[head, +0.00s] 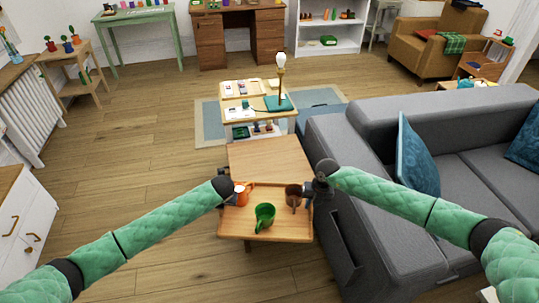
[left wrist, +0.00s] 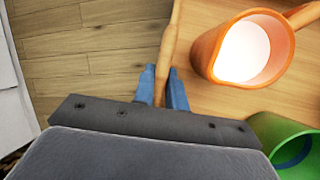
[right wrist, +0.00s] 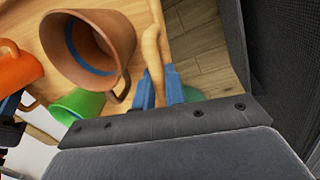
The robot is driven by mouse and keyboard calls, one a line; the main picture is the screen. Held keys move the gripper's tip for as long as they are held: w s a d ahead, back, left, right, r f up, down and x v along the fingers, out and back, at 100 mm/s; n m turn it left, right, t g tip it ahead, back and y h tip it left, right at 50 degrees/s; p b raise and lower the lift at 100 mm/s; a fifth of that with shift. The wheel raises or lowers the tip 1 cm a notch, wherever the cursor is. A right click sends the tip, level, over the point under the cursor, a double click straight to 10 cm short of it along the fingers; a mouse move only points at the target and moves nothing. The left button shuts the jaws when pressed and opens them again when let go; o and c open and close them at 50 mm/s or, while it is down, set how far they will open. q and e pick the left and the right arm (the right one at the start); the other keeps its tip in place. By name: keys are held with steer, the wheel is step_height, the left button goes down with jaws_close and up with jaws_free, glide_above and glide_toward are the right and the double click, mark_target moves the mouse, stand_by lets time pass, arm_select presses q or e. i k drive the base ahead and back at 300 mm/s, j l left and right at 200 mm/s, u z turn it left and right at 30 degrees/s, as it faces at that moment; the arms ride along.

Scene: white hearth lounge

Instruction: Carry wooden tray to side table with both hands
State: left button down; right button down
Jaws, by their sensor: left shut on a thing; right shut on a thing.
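The wooden tray (head: 285,229) is in the lower middle of the head view, in front of a bare wooden tabletop (head: 268,157). It carries an orange mug (head: 241,196), a green mug (head: 264,217) and a brown mug (head: 293,196). My left gripper (head: 231,197) is shut on the tray's left rim, and the rim shows between its blue fingers in the left wrist view (left wrist: 166,88). My right gripper (head: 309,192) is shut on the right rim, also seen in the right wrist view (right wrist: 158,88). I cannot tell whether the tray touches the table.
A grey sofa (head: 350,205) stands close on the right. Beyond the tabletop is a small table (head: 232,108) with a lamp (head: 281,72) and small items, on a blue rug (head: 210,125). A white cabinet (head: 25,220) is at the left. Wooden floor (head: 140,150) is clear to the left.

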mark_target(268, 163)
steer(key=i, duration=1.1)
